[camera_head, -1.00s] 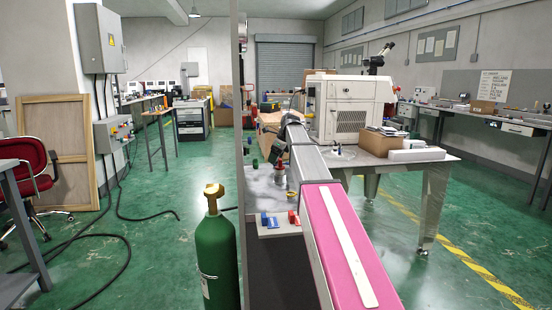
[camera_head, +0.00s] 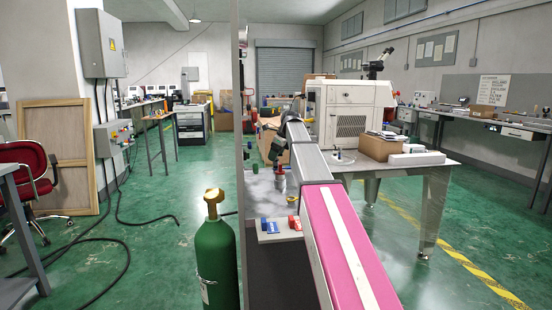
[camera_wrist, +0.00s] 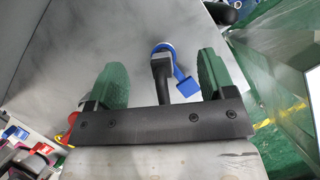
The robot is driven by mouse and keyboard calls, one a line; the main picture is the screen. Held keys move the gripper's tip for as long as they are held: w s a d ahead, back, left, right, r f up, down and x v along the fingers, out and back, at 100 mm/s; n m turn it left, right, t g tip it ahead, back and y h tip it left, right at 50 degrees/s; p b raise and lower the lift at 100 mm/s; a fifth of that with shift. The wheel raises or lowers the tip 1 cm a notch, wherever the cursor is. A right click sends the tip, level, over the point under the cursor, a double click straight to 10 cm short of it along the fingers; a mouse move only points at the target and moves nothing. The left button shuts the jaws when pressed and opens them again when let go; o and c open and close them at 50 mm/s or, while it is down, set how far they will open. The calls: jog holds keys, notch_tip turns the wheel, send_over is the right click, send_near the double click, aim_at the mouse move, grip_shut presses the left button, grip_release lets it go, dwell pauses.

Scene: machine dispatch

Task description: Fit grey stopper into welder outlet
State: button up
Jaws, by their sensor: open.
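My gripper (camera_head: 277,158) is partly visible in the head view, low over a grey work surface (camera_head: 262,190). In the wrist view my gripper (camera_wrist: 168,75) is open, with its two green fingers wide apart. A grey and black part (camera_wrist: 160,70) with a blue ring and a blue tab (camera_wrist: 187,86) shows between the fingers, apart from both. I cannot tell whether it is the grey stopper or a fitting of the welder. A small silver and red item (camera_head: 280,182) is under the gripper in the head view. I cannot make out the welder outlet.
A blue block (camera_head: 269,225) and a red block (camera_head: 294,223) sit on the near ledge. A green gas cylinder (camera_head: 216,260) stands left of a tall grey post (camera_head: 239,120). A white machine (camera_head: 350,112) and a cardboard box (camera_head: 380,147) stand on the table behind my arm.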

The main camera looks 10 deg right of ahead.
jog(key=shift+r, duration=1.3)
